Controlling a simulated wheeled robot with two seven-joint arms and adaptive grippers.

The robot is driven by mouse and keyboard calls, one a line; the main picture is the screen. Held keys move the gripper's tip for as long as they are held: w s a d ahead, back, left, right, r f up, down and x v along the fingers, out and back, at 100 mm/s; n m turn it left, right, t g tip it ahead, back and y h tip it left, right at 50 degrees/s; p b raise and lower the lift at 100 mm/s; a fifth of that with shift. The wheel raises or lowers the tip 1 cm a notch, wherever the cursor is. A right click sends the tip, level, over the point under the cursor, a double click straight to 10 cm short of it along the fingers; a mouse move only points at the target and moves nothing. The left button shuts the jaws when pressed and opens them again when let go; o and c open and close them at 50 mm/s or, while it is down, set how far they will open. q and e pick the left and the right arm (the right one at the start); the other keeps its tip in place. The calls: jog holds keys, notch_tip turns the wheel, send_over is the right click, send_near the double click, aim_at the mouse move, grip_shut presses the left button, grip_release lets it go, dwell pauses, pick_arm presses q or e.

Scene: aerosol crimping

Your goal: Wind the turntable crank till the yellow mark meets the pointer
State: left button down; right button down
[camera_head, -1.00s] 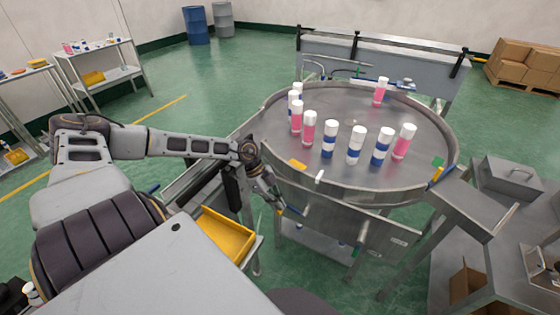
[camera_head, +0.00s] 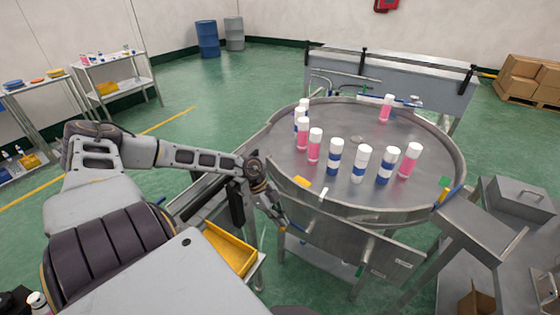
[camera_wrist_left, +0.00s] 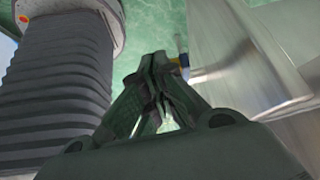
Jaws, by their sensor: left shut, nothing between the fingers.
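The round grey turntable (camera_head: 345,195) stands right of centre in the head view, with several white-capped pink and blue-banded cans on it. The yellow mark (camera_head: 302,182) lies on its near left edge. A small white pointer (camera_head: 323,194) sits at the near rim, slightly right of the yellow mark and apart from it. My left gripper (camera_head: 283,218) is shut and empty by the panel's left end, left of the rod. In the left wrist view its fingers (camera_wrist_left: 158,62) meet. My right gripper is out of view.
A yellow tray (camera_head: 230,247) lies below my left arm. A grey bench (camera_head: 480,225) stands at right.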

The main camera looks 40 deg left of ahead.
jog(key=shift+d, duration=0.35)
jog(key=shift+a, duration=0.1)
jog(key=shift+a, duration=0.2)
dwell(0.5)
pick_arm(q)
jog(key=shift+a+r, duration=0.15)
jog(key=shift+r, duration=0.05)
jog(key=v, duration=0.7)
dwell(0.7)
jog(key=shift+s, duration=0.1)
